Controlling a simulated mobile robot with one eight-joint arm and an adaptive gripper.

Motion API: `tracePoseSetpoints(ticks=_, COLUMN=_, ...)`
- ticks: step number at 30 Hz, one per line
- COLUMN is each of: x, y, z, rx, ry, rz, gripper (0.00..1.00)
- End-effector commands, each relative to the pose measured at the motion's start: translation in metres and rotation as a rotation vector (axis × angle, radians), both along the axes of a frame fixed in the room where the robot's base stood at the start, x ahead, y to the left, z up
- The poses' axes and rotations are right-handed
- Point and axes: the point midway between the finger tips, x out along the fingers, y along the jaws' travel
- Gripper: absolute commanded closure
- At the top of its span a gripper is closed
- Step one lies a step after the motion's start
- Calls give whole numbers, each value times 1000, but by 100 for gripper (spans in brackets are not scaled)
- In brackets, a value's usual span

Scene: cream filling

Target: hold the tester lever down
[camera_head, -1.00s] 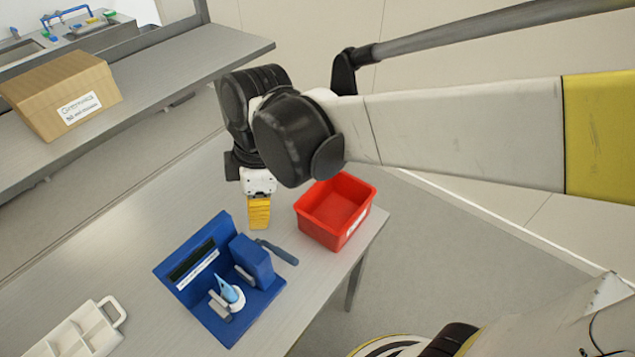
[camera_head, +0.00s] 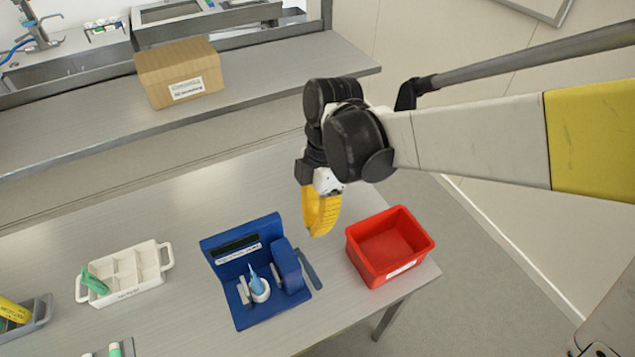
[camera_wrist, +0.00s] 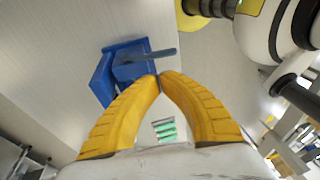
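The blue tester (camera_head: 262,315) stands on the grey table, with a light blue cone-tipped piece (camera_head: 257,286) on a white base in it. Its dark blue-grey lever (camera_head: 309,269) sticks out on the right side. My gripper (camera_head: 319,232) has yellow fingers pointing down, above and behind the lever in the head view. In the wrist view its fingertips (camera_wrist: 160,78) meet with nothing between them. I see no clear contact with the lever.
A red bin (camera_head: 362,274) stands close to the right of the lever, near the table's end. A white divided tray (camera_head: 128,289) with a green item (camera_head: 94,281) is to the left. A cardboard box (camera_head: 180,78) sits on the back bench.

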Motion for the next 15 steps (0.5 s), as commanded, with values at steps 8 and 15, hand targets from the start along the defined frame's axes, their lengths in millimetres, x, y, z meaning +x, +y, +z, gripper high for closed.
tracePoseSetpoints(ticks=8, x=-13, y=5, z=-56, rx=0, ry=0, rz=0, gripper=100)
tracePoseSetpoints(ticks=15, x=-24, y=9, z=-101, rx=1, ry=-1, rz=1, gripper=100)
